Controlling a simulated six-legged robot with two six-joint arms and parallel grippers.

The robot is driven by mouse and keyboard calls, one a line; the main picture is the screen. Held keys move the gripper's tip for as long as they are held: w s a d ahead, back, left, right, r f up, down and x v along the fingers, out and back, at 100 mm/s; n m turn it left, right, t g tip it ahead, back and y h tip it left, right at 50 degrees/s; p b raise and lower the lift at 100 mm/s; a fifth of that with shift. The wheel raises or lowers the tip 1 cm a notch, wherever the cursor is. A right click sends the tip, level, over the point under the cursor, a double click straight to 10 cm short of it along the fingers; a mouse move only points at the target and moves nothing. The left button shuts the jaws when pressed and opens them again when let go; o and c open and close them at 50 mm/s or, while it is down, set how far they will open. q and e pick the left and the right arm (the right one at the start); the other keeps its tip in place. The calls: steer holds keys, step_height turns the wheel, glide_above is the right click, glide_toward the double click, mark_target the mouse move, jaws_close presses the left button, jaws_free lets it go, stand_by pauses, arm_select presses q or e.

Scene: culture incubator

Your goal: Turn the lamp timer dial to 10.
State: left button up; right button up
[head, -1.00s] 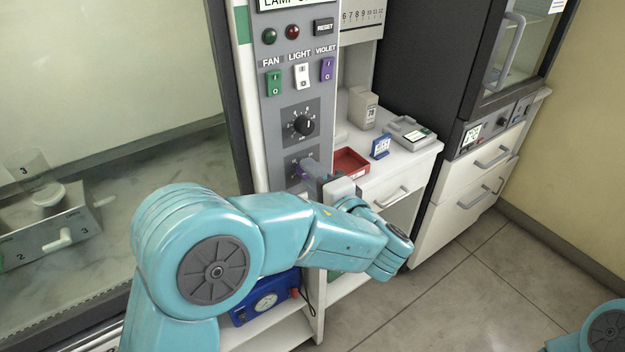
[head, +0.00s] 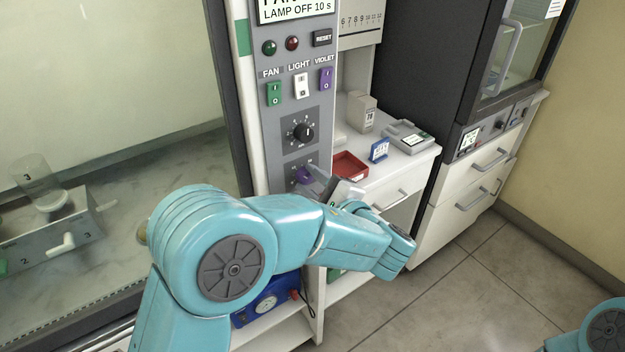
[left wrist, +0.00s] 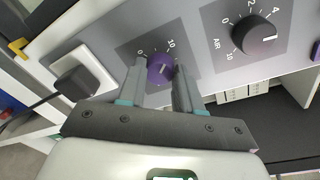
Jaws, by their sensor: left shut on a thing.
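The purple lamp timer dial (left wrist: 160,68) is on the grey control panel, between marks 0 and 10 in the left wrist view. Its white pointer line points upward, roughly toward the 10; its exact alignment is hard to tell. The dial (head: 303,176) is partly hidden in the head view. My left gripper (left wrist: 160,79) is shut on it, one finger on each side. The panel's display (head: 296,10) reads "LAMP OFF 10 s" on its lower line; the upper line is cut off. My right gripper is out of view.
The black AIR dial (left wrist: 254,35) is close beside the purple one. A black plug (left wrist: 78,82) with a cord sits on the other side. Above are fan, light and violet switches (head: 301,86). A red tray (head: 349,165) stands on the counter to the right.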

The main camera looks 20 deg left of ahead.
arm_select(q)
steer(key=shift+r, duration=0.1)
stand_by(0.4)
steer(key=o, duration=1)
steer(key=shift+o, duration=0.2)
